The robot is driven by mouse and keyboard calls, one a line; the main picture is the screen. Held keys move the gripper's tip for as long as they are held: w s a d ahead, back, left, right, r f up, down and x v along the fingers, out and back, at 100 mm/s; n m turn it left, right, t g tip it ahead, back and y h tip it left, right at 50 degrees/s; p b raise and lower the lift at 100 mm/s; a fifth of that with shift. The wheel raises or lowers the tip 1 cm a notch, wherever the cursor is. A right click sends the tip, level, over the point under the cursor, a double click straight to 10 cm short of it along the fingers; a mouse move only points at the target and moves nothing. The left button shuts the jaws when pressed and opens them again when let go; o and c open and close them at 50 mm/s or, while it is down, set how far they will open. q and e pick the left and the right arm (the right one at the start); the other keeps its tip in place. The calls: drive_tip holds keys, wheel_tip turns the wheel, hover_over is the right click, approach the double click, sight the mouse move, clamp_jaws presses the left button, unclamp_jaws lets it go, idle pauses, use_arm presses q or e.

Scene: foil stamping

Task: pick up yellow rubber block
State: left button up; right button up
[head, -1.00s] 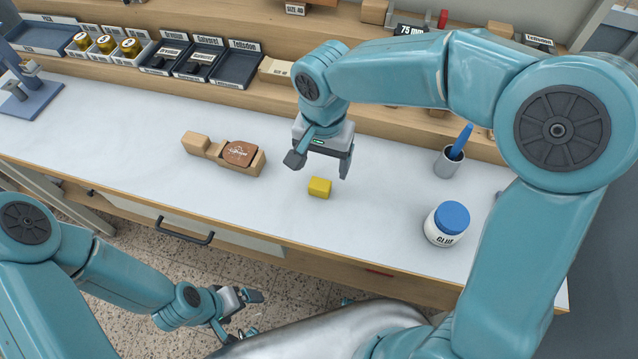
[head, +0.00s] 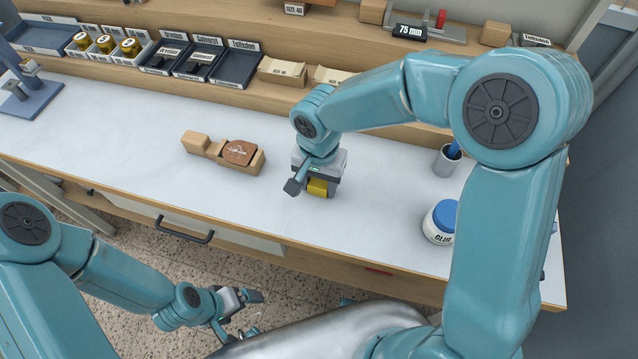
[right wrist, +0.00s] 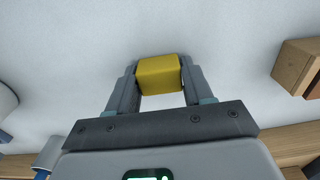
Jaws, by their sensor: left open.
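The yellow rubber block (head: 317,187) is at the middle of the white worktop, in front of the wooden stamp holder's right side. My right gripper (head: 313,189) points down over it, with a finger on either side. In the right wrist view the block (right wrist: 160,75) sits between the fingertips (right wrist: 160,82), and both fingers appear to touch its sides. I cannot tell whether the block is clear of the worktop. My left gripper (head: 243,314) is open and empty, low in front of the bench, away from the block.
A wooden holder with a brown piece (head: 239,152) lies left of the block. A glue jar (head: 440,222) with a blue lid and a grey cup (head: 446,160) stand to the right. Labelled trays (head: 235,68) line the back shelf. The worktop around the block is clear.

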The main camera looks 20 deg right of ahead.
sight(319, 182)
drive_tip(key=shift+r, duration=0.1)
wheel_tip(319, 182, up, 20)
drive_tip(key=p, duration=0.1)
idle(0.4)
